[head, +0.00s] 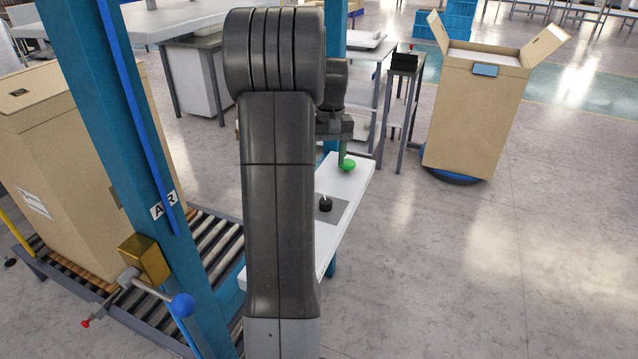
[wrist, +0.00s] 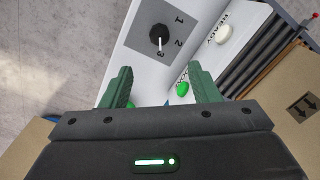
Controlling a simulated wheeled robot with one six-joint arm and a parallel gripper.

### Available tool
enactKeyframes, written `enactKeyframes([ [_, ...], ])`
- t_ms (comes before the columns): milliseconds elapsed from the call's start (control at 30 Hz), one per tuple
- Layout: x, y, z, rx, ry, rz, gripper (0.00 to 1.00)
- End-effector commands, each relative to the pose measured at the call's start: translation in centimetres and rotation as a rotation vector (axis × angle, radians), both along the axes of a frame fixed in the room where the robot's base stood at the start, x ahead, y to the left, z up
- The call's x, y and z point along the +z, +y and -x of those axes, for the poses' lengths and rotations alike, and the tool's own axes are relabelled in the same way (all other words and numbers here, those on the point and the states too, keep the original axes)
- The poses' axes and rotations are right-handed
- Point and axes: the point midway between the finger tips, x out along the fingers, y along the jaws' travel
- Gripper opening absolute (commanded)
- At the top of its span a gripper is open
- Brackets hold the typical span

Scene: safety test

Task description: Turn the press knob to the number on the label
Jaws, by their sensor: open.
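The press knob (wrist: 158,38) is black and sits on a grey plate (wrist: 136,30) marked 1, 2 and 3 in the wrist view. Its white pointer is toward the 3. In the head view the knob (head: 325,204) stands on the white panel (head: 354,182). My gripper (wrist: 162,78) is open, its two green fingers apart with nothing held between them. The knob lies beyond the fingertips, apart from them. I cannot make out a label bearing a target number.
A white button (wrist: 224,33) is beside lettering. A blue post (head: 135,130), roller conveyor (head: 215,250) and carton (head: 65,170) stand left.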

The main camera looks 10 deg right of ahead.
Motion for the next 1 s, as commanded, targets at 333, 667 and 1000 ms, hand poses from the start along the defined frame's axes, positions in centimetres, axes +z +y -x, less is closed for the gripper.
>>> enactKeyframes([
  [333,-6.1,0.2,0.1,0.000,0.005,-0.001,0.56],
  [667,-12.1,0.3,0.1,0.000,0.003,0.000,0.56],
  [1000,-13.7,0.4,0.1,0.000,0.001,0.000,0.56],
])
